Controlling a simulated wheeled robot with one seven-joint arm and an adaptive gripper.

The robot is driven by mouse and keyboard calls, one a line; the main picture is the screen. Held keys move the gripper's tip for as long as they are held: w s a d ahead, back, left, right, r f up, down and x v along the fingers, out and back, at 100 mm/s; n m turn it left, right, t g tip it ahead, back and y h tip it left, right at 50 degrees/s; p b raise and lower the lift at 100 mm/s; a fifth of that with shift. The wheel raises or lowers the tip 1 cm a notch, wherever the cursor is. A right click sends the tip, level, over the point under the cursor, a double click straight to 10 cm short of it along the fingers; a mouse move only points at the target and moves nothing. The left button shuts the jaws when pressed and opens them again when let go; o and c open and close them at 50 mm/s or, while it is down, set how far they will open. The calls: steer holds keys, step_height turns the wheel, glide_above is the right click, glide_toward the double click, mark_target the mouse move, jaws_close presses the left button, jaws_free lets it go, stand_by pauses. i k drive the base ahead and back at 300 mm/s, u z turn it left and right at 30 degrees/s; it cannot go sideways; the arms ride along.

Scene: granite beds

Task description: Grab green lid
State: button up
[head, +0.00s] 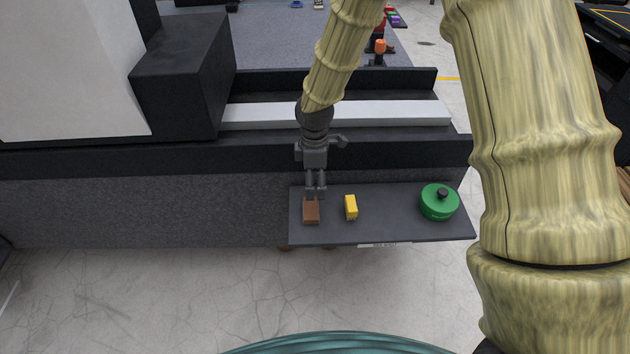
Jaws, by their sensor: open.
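The green lid (438,203) is round with a dark knob on top. It sits at the right end of a dark grey shelf (385,228) in the head view. My gripper (316,194) points down over the left end of the shelf, well to the left of the lid. It is open, with its fingers close to a brown block (311,212). I cannot tell whether the fingers touch the block. The lid is fully in view, and nothing covers it.
A small yellow block (351,208) stands on the shelf between the brown block and the lid. A dark granite bed (150,205) with a light rail (390,113) lies behind the shelf. A black box-like block (185,75) rises at the left. The floor in front looks clear.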

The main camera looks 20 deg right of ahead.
mark_target(440, 200)
steer(key=z, duration=1.5)
